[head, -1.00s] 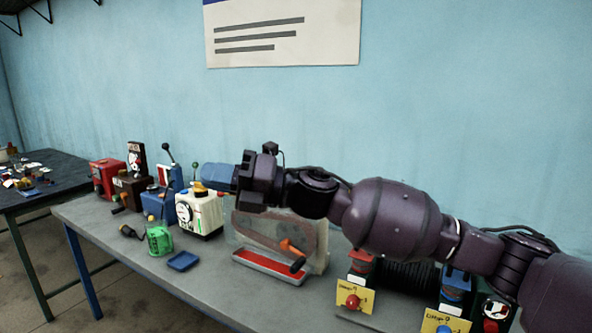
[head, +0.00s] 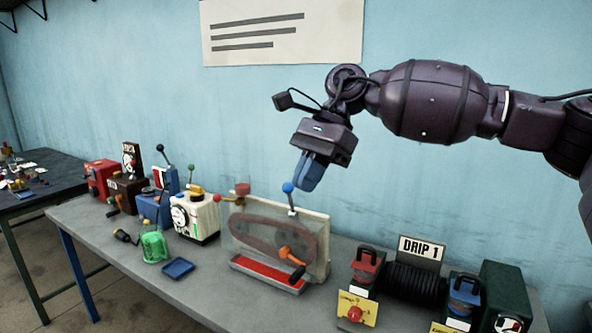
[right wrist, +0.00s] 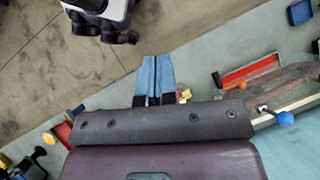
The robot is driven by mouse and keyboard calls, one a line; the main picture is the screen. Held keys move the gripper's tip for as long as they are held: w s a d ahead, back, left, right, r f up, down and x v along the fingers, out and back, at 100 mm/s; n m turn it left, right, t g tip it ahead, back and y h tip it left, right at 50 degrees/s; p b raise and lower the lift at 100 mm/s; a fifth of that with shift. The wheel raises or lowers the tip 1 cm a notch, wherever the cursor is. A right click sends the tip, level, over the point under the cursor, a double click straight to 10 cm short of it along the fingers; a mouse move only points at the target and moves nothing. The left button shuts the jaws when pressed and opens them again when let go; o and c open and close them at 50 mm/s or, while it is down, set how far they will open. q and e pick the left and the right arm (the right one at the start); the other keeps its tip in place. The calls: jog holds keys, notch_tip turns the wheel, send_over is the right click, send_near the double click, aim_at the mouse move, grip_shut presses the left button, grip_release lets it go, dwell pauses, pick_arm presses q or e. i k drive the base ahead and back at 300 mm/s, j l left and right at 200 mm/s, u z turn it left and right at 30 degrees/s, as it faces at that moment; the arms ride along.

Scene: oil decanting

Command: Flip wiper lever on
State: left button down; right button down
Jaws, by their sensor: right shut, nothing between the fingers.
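A clear-sided box (head: 315,243) with a brown belt loop inside stands on the grey bench. A pale lever with a blue ball knob (head: 288,187) rises from its top edge, nearly upright; I take it for the wiper lever. The knob also shows in the right wrist view (right wrist: 285,118), right of my fingers. My right gripper (head: 309,172) hangs above the box, blue fingers pointing down, close to the knob in the head view; contact cannot be told. The fingers (right wrist: 157,75) are shut and empty. My left gripper is not in view.
An orange-handled crank (head: 291,256) and a red tray (head: 268,272) are at the box's front. A red knob (head: 242,189) stands at its left.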

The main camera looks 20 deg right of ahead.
aim_at(287, 187)
jog(key=i+l, duration=0.2)
jog(key=i, duration=0.2)
jog(key=i+l, duration=0.2)
jog(key=i, duration=0.25)
jog(key=i+l, duration=0.2)
jog(key=i, duration=0.2)
